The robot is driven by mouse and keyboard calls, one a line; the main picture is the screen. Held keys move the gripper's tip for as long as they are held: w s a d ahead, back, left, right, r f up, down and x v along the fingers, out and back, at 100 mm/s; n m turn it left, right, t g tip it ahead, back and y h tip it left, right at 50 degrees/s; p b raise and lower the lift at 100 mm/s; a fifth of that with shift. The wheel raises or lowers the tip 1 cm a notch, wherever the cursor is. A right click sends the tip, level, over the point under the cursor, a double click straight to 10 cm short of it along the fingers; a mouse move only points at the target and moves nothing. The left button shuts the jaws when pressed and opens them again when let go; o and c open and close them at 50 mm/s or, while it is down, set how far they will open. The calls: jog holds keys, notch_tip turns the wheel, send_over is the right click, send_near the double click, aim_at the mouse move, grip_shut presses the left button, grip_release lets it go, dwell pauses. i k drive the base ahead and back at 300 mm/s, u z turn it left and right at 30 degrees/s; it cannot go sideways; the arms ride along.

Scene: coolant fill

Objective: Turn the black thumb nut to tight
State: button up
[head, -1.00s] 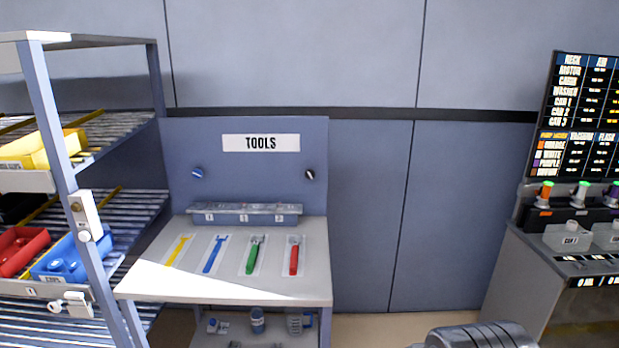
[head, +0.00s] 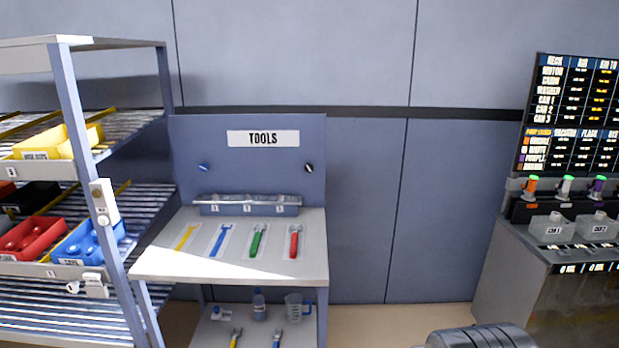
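A small black round knob (head: 308,168) with a white mark sits on the right of the blue back panel, under the TOOLS sign. It may be the black thumb nut, but it is too small to tell, and I cannot read how tight it is. A blue knob (head: 203,167) sits on the left of the same panel. My gripper is not in view. Only a grey rounded part of my arm shows at the bottom right, far in front of the panel.
The tool bench (head: 160,262) holds several colored wrenches in a row, with a grey numbered rail (head: 247,206) behind them. A rack with a yellow bin (head: 50,146) and a blue bin (head: 88,243) stands at left. A grey cabinet (head: 507,275) stands at right. Floor between is clear.

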aim_at(308, 168)
jog(key=k, duration=1)
jog(key=u, duration=0.5)
jog(key=i, duration=2.1)
jog(key=z, duration=0.65)
